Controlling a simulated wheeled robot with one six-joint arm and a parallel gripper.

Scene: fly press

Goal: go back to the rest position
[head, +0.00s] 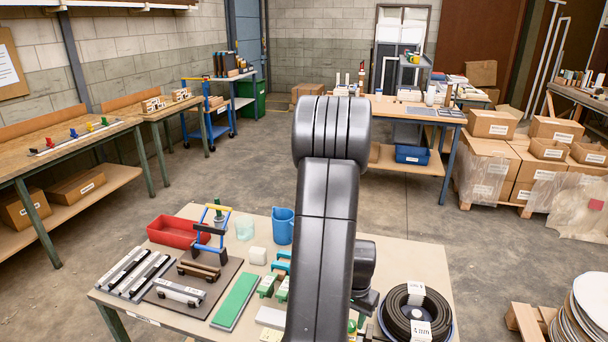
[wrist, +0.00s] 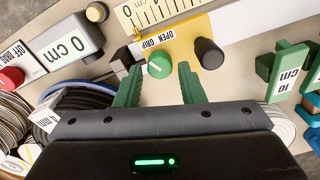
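My gripper (wrist: 157,85) shows in the wrist view with its two green fingers spread apart and nothing between them. Just beyond the fingertips is a round green knob (wrist: 159,65) on a yellow block (wrist: 185,45) labelled "OPEN GRIP", with a black knob (wrist: 208,53) at its right. I cannot tell how far the fingertips are from the block. In the head view my arm rises over the middle of the near table (head: 400,262) and hides part of it; the gripper itself cannot be made out there.
A grey block (wrist: 68,45) marked "0 cm" and a green "10 cm" piece (wrist: 288,70) flank the gripper. The near table also holds a red bin (head: 172,232), a blue jug (head: 283,226) and a black coil (head: 416,312). Stacked plates (head: 588,310) stand at right.

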